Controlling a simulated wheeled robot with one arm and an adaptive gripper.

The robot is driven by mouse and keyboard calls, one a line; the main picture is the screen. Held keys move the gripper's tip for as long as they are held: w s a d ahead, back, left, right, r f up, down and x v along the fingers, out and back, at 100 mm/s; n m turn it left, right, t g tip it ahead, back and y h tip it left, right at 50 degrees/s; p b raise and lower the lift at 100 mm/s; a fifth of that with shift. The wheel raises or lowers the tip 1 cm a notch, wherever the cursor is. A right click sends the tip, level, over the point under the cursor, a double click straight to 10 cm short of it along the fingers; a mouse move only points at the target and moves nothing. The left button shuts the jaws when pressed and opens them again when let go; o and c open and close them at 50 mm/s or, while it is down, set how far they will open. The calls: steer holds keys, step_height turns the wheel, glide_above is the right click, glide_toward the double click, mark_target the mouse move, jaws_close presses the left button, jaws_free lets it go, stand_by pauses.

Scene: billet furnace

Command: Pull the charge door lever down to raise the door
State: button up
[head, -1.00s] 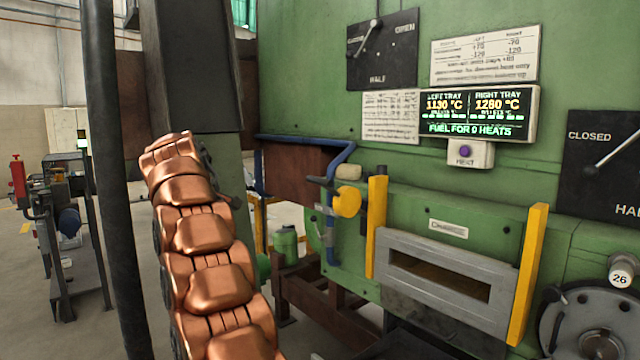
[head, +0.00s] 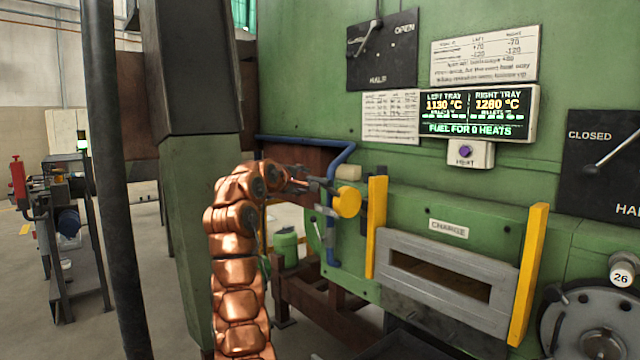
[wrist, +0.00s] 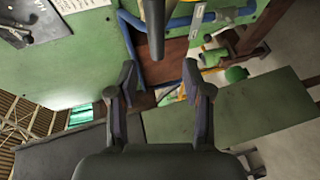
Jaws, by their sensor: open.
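The charge door (head: 440,315) is a grey framed panel with a slot, between two yellow posts below the CHARGE label. Left of it, a yellow rounded piece (head: 347,203) is mounted on the furnace side, seemingly part of the lever. My gripper (head: 314,187) is just left of this piece in the head view, partly overlapping dark parts there, so contact is unclear. In the wrist view my gripper (wrist: 160,84) has its fingers spread with nothing between the tips. A dark rod (wrist: 156,30), seemingly the lever's handle, lies beyond the fingertips, toward the top edge.
A blue pipe (head: 345,160) bends down close behind the gripper. A green pillar (head: 192,210) and a black post (head: 108,180) stand left of the arm. A handwheel (head: 598,325) is at lower right. A green canister (head: 285,250) stands below the gripper.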

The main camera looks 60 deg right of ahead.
mark_target(318, 181)
steer(key=shift+s+d, duration=0.25)
steer(key=shift+s, duration=0.25)
steer(key=shift+s+d, duration=0.25)
steer(key=shift+s, duration=0.25)
steer(key=shift+p+x, duration=1.55)
steer(key=shift+x, duration=2.15)
